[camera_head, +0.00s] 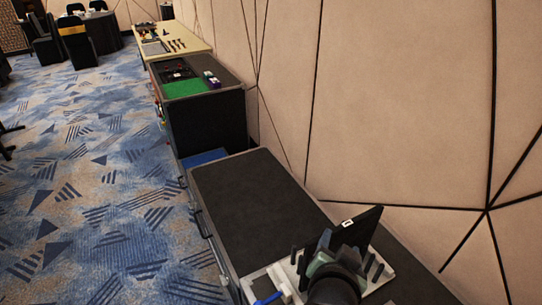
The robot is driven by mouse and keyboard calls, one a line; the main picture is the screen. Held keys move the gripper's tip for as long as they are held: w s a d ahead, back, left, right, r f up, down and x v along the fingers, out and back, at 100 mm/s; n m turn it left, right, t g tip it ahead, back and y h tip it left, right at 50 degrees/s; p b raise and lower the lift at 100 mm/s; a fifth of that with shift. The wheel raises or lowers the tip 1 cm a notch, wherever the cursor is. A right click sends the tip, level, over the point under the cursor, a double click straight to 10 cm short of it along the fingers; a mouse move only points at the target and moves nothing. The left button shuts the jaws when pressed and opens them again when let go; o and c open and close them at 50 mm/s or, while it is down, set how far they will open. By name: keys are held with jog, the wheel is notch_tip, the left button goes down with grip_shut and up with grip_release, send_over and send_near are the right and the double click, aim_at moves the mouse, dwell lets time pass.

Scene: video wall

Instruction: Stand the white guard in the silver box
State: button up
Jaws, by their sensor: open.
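My gripper (326,252) is at the bottom right, over the near end of a dark-topped case. It is open, seen from behind, and my dark arm hides much of what lies below it. A pale, silver-grey box or holder (382,284) with dark upright pieces shows around my gripper; I cannot tell for sure that it is the silver box. A small white piece (284,278) stands at its left side, possibly the white guard, but too small to tell. Nothing shows clearly between the fingers.
A black panel (357,229) stands tilted behind my gripper. A blue item (268,299) lies at the bottom edge. The dark case top (250,205) is clear further back. A padded wall (400,100) closes the right side; patterned carpet (90,180) lies open at left.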

jog(key=w+a+r+n+t, duration=0.1)
jog(key=w+a+r+t, duration=0.15)
jog(key=r, duration=0.65)
jog(key=w+a+r+n+t, duration=0.2)
jog(key=a+r+t, duration=0.1)
jog(key=r, duration=0.6)
jog(key=s+a+r+n+t+y, duration=0.1)
jog(key=s+a+r+n+t, duration=0.1)
jog(key=r, duration=0.8)
jog(key=s+a+r+n+t+y, duration=0.2)
jog(key=s+a+r+t, duration=0.3)
jog(key=r, duration=0.5)
jog(key=s+a+r+n+t+y, duration=0.2)
jog(key=s+a+r+t, duration=0.1)
jog(key=r, duration=0.7)
jog(key=s+t, duration=0.1)
jog(key=s, duration=0.1)
jog(key=shift+s+a, duration=0.3)
jog(key=shift+c, duration=1)
jog(key=shift+f, duration=0.1)
